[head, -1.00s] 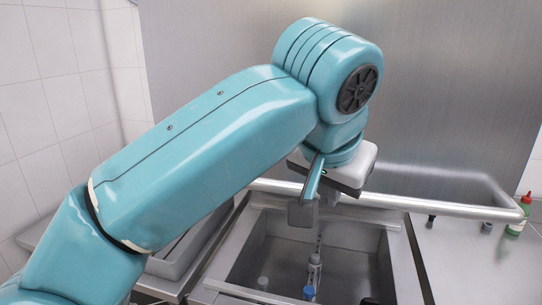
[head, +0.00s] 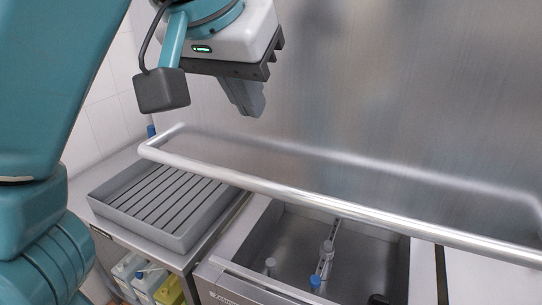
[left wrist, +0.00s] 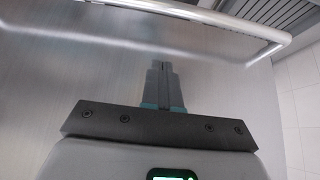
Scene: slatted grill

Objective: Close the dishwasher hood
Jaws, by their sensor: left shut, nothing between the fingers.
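The dishwasher hood (head: 400,90) is a large brushed-steel panel that fills the back of the head view. Its long tubular handle bar (head: 330,206) runs across the front, above the open wash basin (head: 270,237), so the hood is raised. My left gripper (head: 247,100) is shut and empty. In the head view it appears above the bar, towards its left end, in front of the panel. In the left wrist view the closed fingertips (left wrist: 160,65) point at the steel hood (left wrist: 70,75), apart from the handle bar (left wrist: 240,27). My right gripper is not in view.
A grey slatted tray (head: 150,228) sits on the counter left of the basin. A spray arm (head: 326,250) stands in the basin. Bottles and a yellow container (head: 168,290) are below the counter. A white tiled wall (head: 100,100) closes the left side.

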